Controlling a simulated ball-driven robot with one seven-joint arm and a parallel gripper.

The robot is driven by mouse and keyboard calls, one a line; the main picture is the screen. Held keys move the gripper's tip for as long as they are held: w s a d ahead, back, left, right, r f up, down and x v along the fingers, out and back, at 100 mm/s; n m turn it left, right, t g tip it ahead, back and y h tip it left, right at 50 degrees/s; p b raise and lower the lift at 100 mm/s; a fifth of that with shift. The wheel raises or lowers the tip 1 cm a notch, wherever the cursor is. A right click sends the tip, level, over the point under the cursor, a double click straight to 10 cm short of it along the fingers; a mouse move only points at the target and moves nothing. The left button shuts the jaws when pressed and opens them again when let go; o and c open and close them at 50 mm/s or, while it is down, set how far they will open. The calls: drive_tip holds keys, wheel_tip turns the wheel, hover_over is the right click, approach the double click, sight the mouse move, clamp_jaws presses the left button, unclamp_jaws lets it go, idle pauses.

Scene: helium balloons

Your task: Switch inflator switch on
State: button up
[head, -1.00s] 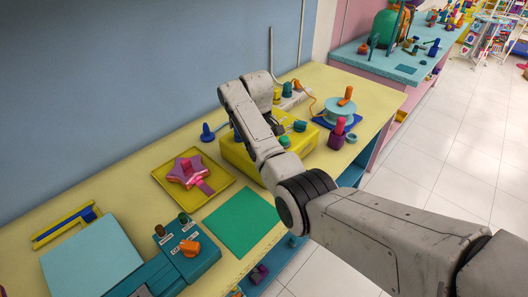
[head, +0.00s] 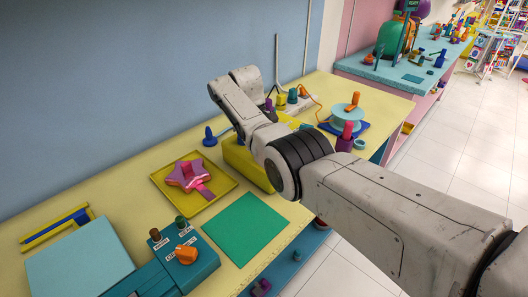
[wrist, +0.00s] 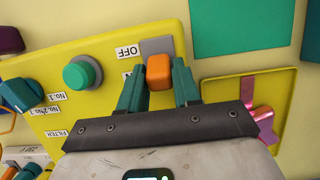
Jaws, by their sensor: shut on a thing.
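The orange switch (wrist: 158,75) sits on a grey plate (wrist: 157,46), with an OFF label (wrist: 127,51) beside the plate's upper part. A second label below is mostly covered by a finger. My gripper (wrist: 159,68) has its two teal fingers on either side of the orange switch, shut on it. The head view hides my fingertips behind my arm.
A green round knob (wrist: 83,73) and a blue selector (wrist: 20,94) share the panel. A yellow tray (head: 160,180) with a pink star (head: 186,174) lies close by. A green mat (head: 245,228) and a teal control box (head: 170,272) are nearer.

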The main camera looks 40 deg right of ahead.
drive_tip(key=o, duration=1)
drive_tip(key=shift+c, duration=0.2)
drive_tip(key=shift+r, duration=0.15)
